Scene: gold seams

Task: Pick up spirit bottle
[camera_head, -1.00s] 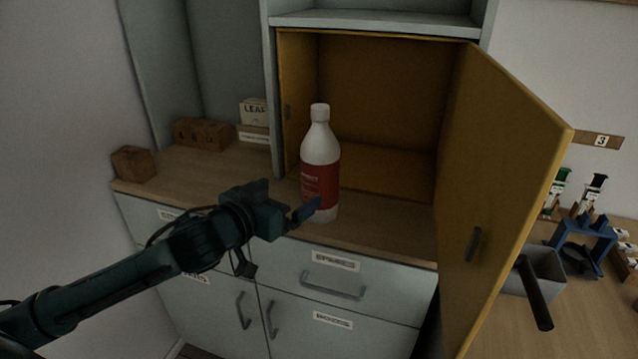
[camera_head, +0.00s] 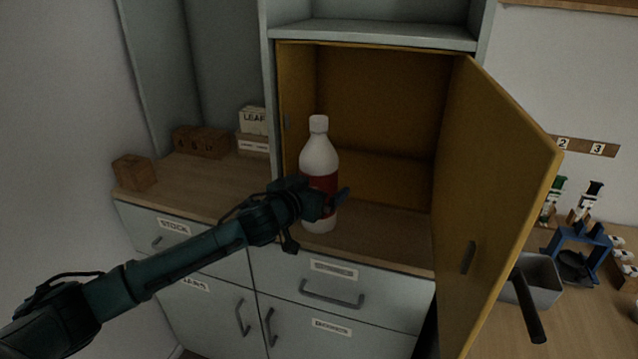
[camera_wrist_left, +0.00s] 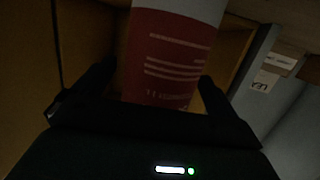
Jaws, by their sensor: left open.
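The spirit bottle (camera_head: 319,160) is white with a red label and a white cap. In the left wrist view the bottle's red label (camera_wrist_left: 165,60) fills the space between the two dark fingers (camera_wrist_left: 155,95), one on each side. The left gripper is open around the bottle. My right gripper is not in view.
The yellow cabinet door (camera_head: 500,190) stands open on the right. Wooden blocks (camera_head: 200,140) and a LEAF box (camera_head: 253,121) sit on the counter at left. A grey bin (camera_head: 535,280) and a blue stand (camera_head: 578,250) are beyond the door. Drawers (camera_head: 333,285) lie below.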

